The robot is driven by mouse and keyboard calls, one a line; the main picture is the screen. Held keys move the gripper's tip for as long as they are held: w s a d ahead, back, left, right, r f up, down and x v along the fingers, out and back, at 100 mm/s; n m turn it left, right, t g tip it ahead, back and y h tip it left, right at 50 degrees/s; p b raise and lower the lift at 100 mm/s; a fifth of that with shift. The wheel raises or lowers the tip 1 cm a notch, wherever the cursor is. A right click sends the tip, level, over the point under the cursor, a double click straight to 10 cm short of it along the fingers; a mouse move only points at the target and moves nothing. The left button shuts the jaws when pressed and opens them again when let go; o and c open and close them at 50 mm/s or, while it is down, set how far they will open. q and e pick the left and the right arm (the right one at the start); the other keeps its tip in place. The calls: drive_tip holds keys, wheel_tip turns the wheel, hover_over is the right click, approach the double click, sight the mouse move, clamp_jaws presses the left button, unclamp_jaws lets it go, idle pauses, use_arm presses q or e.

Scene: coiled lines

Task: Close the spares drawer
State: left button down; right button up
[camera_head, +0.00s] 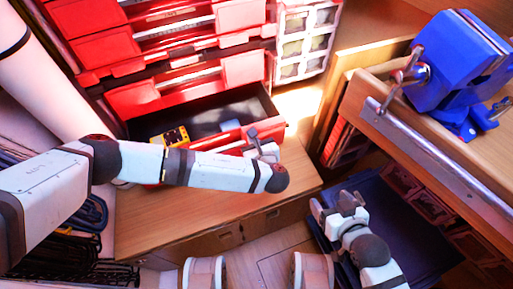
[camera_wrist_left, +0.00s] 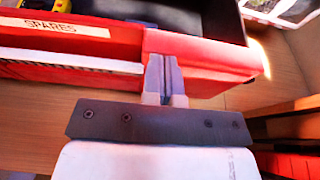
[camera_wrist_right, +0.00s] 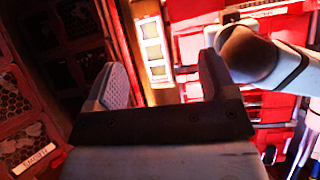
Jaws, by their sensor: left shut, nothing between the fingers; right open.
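The spares drawer is the lowest red drawer (camera_head: 222,142) in the head view and stands pulled open, its dark inside showing. Its red front (camera_wrist_left: 200,60) with a "SPARES" label fills the upper left wrist view. My left gripper (camera_head: 256,140) is shut and empty at the right part of that front; its fingertips (camera_wrist_left: 164,66) overlap the front's outer face, and I cannot tell if they touch. My left forearm hides part of the front. My right gripper (camera_head: 337,203) is open and empty, low on the right, away from the drawer; its fingers (camera_wrist_right: 163,78) show apart.
A yellow item (camera_head: 172,137) lies in the open drawer. Other red drawers (camera_head: 180,50) above look closed. A clear-fronted bin rack (camera_head: 305,42) stands right of them. A blue vise (camera_head: 462,65) sits on the right bench. Bare wooden surface (camera_head: 150,225) lies below the drawer.

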use_arm(q)
drive_tip(key=shift+w, duration=0.1)
use_arm(e)
drive_tip(key=shift+f, duration=0.15)
use_arm(q)
drive_tip(key=w+a, duration=0.2)
drive_tip(key=w, duration=0.2)
drive_tip(key=w+a, duration=0.1)
drive_tip(key=w, duration=0.3)
drive_tip(key=w+a, duration=0.2)
drive_tip(key=w, duration=0.3)
drive_tip(key=shift+w+a, duration=0.1)
drive_tip(key=shift+a, duration=0.25)
drive_tip(key=shift+w+a, duration=0.1)
drive_tip(key=shift+w, duration=0.15)
use_arm(e)
drive_tip(key=shift+s+d, duration=0.1)
